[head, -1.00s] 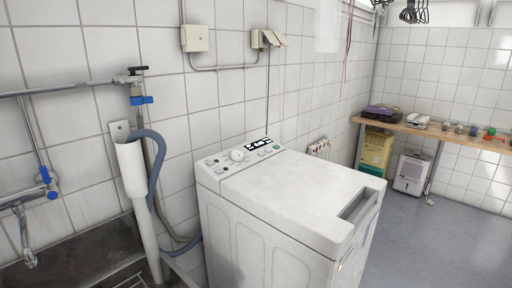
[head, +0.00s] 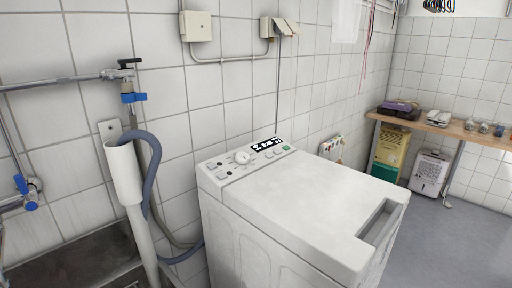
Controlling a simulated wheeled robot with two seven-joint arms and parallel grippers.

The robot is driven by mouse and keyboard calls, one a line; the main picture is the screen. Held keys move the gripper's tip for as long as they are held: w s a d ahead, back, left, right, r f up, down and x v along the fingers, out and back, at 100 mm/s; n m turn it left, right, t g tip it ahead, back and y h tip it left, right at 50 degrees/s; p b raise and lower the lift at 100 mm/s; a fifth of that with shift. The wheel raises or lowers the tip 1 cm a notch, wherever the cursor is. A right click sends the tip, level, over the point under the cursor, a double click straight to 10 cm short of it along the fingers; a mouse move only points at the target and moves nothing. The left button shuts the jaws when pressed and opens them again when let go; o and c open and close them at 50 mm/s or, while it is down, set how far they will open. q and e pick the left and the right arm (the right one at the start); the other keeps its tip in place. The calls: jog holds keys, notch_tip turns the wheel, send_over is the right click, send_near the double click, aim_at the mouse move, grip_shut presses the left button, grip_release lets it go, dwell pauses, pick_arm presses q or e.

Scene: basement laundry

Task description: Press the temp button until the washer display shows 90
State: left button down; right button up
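The white top-loading washer (head: 300,205) stands against the tiled wall in the middle of the head view. Its control panel (head: 228,168) runs along the back edge of the top, with a round white knob (head: 242,157), several small buttons and a green button (head: 286,147). The dark display (head: 265,144) lies right of the knob; its digits are too small to read. I cannot tell which button is the temp button. Neither of my grippers is in view.
A wooden bench (head: 455,130) with a yellow crate (head: 391,147) and a white appliance (head: 430,172) below is at the right. Grey floor there is clear.

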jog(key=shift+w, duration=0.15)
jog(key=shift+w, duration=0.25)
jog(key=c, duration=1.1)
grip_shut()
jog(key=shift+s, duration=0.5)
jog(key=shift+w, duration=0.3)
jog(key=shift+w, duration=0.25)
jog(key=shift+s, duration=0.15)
